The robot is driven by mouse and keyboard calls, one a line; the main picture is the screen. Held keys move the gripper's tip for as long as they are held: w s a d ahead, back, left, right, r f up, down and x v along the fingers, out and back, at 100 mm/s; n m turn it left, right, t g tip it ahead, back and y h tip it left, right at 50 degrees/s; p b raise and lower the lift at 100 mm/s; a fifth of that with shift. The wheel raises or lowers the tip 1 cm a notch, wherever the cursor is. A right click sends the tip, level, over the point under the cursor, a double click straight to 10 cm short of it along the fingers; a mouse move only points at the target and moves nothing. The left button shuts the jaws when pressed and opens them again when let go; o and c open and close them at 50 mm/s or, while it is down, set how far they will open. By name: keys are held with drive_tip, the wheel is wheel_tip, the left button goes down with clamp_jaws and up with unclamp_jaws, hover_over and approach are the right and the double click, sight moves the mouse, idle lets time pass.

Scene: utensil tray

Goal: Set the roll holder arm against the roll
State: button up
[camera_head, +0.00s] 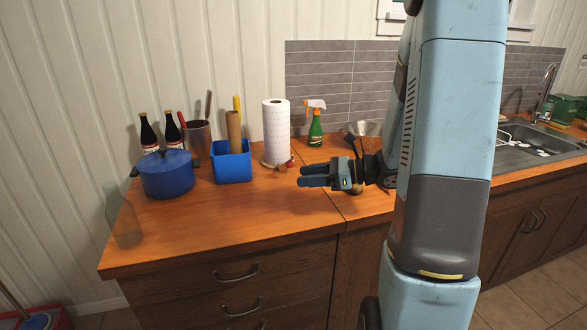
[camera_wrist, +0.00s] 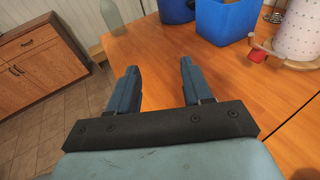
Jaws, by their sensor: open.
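A white paper roll (camera_head: 276,130) stands upright on a round wooden holder base (camera_head: 268,163) at the back of the counter. A small red knob (camera_head: 291,162), seemingly on the holder arm, shows low at the roll's right. In the wrist view the roll (camera_wrist: 300,32) is at the upper right, partly cut off, with the red knob (camera_wrist: 257,56) by the base rim (camera_wrist: 288,61). The arm's full shape is too small to tell. My gripper (camera_head: 302,175) is open and empty above the counter, in front and to the right of the roll; its fingers also show in the wrist view (camera_wrist: 158,67).
A blue container (camera_head: 232,162) with upright rolls stands left of the roll, then a blue pot (camera_head: 167,174), dark bottles and a glass bottle (camera_head: 123,215). A green spray bottle (camera_head: 315,127) stands behind my gripper. The front of the wooden counter (camera_head: 220,215) is clear.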

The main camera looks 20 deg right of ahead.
sight(288, 163)
drive_tip(key=w+d+f+m+t, duration=0.1)
drive_tip(key=d+f+m+t, duration=0.1)
drive_tip(key=d+m, duration=0.1)
drive_tip(key=w+d+f+m+t+h, duration=0.1)
drive_tip(key=w+d+f+m+t, duration=0.1)
drive_tip(key=d+m, duration=0.1)
drive_tip(key=w+d+f+m+t+h, duration=0.1)
drive_tip(key=w+d+f+m+t, duration=0.1)
drive_tip(key=d, duration=0.1)
drive_tip(key=shift+w+d+f+m+t, duration=0.1)
drive_tip(key=shift+w+d+m+t, duration=0.2)
drive_tip(key=shift+m, duration=0.1)
drive_tip(key=x, duration=1.3)
drive_tip(key=shift+w+a+f, duration=0.15)
drive_tip(key=shift+w, duration=0.15)
clamp_jaws()
drive_tip(key=shift+a, duration=0.1)
